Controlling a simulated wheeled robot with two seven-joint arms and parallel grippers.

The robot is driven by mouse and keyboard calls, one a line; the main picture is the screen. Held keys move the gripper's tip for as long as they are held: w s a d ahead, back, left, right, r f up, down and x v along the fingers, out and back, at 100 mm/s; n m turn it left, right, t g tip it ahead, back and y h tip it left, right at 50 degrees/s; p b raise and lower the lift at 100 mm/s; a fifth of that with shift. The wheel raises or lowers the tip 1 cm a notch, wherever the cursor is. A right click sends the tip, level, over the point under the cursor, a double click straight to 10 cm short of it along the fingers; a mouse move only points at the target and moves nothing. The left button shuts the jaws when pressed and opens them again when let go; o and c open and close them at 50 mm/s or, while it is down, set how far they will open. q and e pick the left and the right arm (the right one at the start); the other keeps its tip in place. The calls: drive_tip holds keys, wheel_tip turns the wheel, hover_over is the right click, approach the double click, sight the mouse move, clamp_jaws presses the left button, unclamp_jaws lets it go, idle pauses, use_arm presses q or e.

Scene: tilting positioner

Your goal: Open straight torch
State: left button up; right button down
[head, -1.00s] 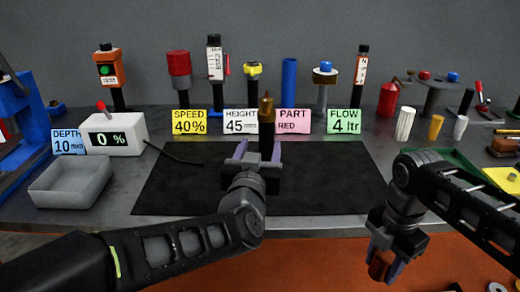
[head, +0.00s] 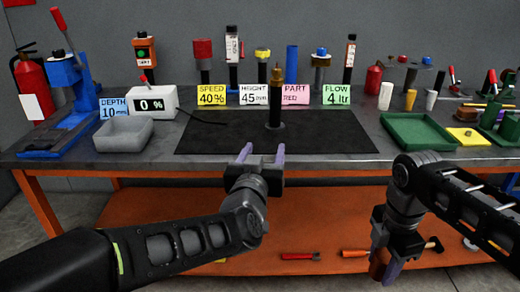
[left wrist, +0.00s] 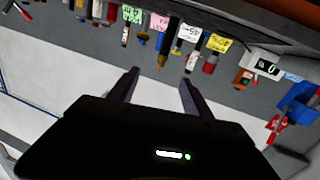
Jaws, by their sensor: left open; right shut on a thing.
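A dark upright post with a brass, pointed top (head: 277,95), which looks like the straight torch, stands on the black mat. It also shows in the left wrist view (left wrist: 162,57), where the picture is turned over. My left gripper (head: 263,154) is open and empty, in front of the mat's near edge and apart from the post. Its two fingers (left wrist: 158,90) show spread in the left wrist view. My right gripper (head: 387,272) hangs low at the right, in front of the bench, shut on a small reddish-brown thing that is mostly hidden.
The black mat (head: 215,140) is otherwise clear. Signs, a grey bin (head: 123,134) and a box reading 0 % (head: 150,104) stand to the left. A green tray (head: 418,132) is at the right. Tools lie on the orange lower shelf (head: 180,225).

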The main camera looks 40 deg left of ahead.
use_arm(q)
drive_tip(key=w+d+f+m+g+h, duration=0.1)
drive_tip(key=d+f+g+h, duration=0.45)
drive_tip(key=f, duration=0.85)
drive_tip(key=w+d+f+m+h, duration=0.1)
drive_tip(key=w+d+f+h, duration=0.15)
drive_tip(key=d+f, duration=0.85)
drive_tip(key=s+d+f+m+g+h, duration=0.1)
drive_tip(key=s+d+f+g, duration=0.4)
drive_tip(key=s+f, duration=0.7)
drive_tip(key=s+d+f+m+g+h, duration=0.1)
drive_tip(key=s+d+f+g+h, duration=0.2)
drive_tip(key=s+d+f, duration=0.5)
drive_tip(key=s+f+g, duration=0.1)
drive_tip(key=s+f, duration=0.3)
drive_tip(key=f, duration=0.5)
drive_tip(key=shift+d+g, duration=0.15)
drive_tip(key=shift+g, duration=0.2)
use_arm(e)
drive_tip(key=w+d+m, duration=0.3)
drive_tip(key=d+m, duration=1)
drive_tip(key=w+d+m, duration=0.3)
drive_tip(key=d+m, duration=1)
drive_tip(key=m, duration=0.1)
drive_tip(key=shift+f, duration=0.35)
use_arm(q)
drive_tip(key=shift+c, duration=0.5)
